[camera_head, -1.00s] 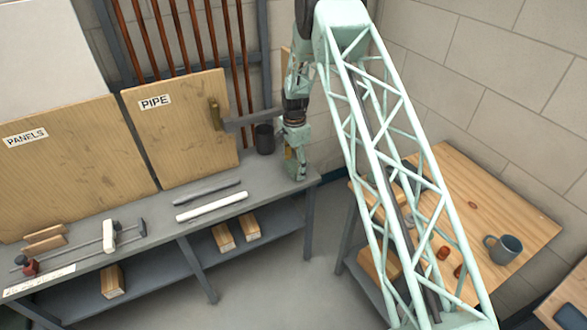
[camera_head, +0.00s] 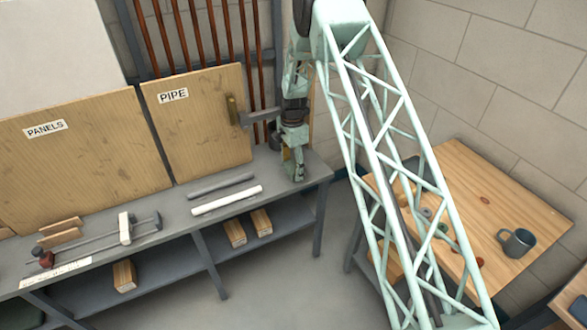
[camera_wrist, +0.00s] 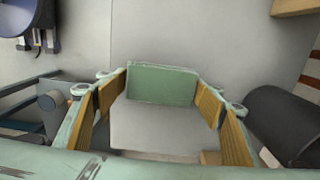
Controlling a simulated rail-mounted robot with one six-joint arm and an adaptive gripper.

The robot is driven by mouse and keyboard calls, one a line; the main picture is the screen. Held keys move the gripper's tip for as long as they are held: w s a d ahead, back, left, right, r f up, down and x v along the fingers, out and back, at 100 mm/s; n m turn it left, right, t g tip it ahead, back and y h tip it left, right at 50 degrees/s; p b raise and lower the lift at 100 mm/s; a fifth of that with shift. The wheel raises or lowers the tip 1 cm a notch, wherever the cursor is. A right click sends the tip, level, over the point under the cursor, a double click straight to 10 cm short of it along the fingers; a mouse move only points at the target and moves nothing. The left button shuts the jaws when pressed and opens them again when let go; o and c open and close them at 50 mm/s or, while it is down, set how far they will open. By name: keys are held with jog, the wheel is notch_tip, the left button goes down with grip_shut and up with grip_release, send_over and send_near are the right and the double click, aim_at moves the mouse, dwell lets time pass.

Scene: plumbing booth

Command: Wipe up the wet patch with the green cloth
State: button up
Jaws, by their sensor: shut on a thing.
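My gripper (camera_head: 293,170) points down over the right end of the grey bench (camera_head: 305,160) in the head view. In the wrist view, my gripper (camera_wrist: 162,95) has its yellow-padded fingers on both sides of a flat green piece, which looks like the folded green cloth (camera_wrist: 162,85). It is shut on that piece. A plain grey area shows just below the cloth; I cannot tell what it is. I cannot make out a wet patch in either view.
A dark pot (camera_head: 274,138) stands behind my gripper, partly hidden. A grey pipe (camera_head: 221,186), a white pipe (camera_head: 227,200) and a clamp (camera_head: 125,228) lie on the bench. A dark cylinder (camera_wrist: 295,125) shows in the wrist view.

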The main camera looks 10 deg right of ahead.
jog(key=shift+s+a, duration=0.1)
jog(key=shift+a, duration=0.25)
notch_tip(320, 180, up, 4)
jog(key=shift+d+f+p, duration=0.1)
jog(key=shift+f+p, duration=0.05)
jog(key=shift+p, duration=0.25)
jog(key=shift+r, duration=0.2)
jog(key=shift+r+p, duration=0.6)
jog(key=shift+r, duration=1.4)
